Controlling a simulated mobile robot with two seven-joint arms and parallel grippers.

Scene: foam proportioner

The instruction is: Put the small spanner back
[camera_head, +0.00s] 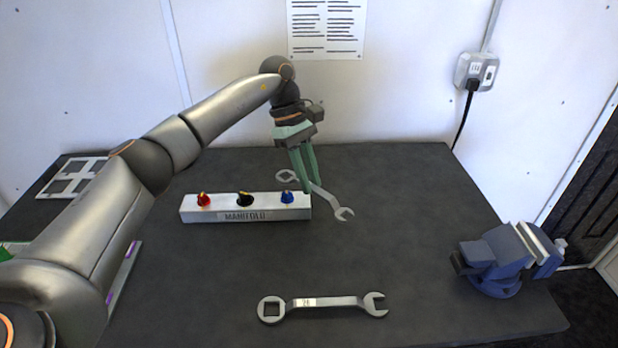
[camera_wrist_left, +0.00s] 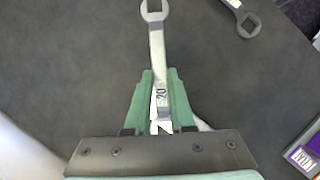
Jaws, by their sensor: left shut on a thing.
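The small spanner (camera_head: 328,199) is in my left gripper (camera_head: 309,187), just behind the right end of the manifold block. My left gripper is shut on its handle, fingers pointing down. One ring end and one open jaw end show on either side of the fingers. In the left wrist view the handle (camera_wrist_left: 157,60) lies between the green fingers (camera_wrist_left: 160,100), with a mark like "20" on it. I cannot tell whether the spanner touches the table. A larger spanner (camera_head: 335,302) lies flat at the table's front. My right gripper is not in view.
The manifold block (camera_head: 215,212) has red, black and blue knobs. A blue vise (camera_head: 497,262) stands at the right edge. A pale tray with square openings (camera_head: 62,187) lies at the back left. The table between manifold and vise is clear.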

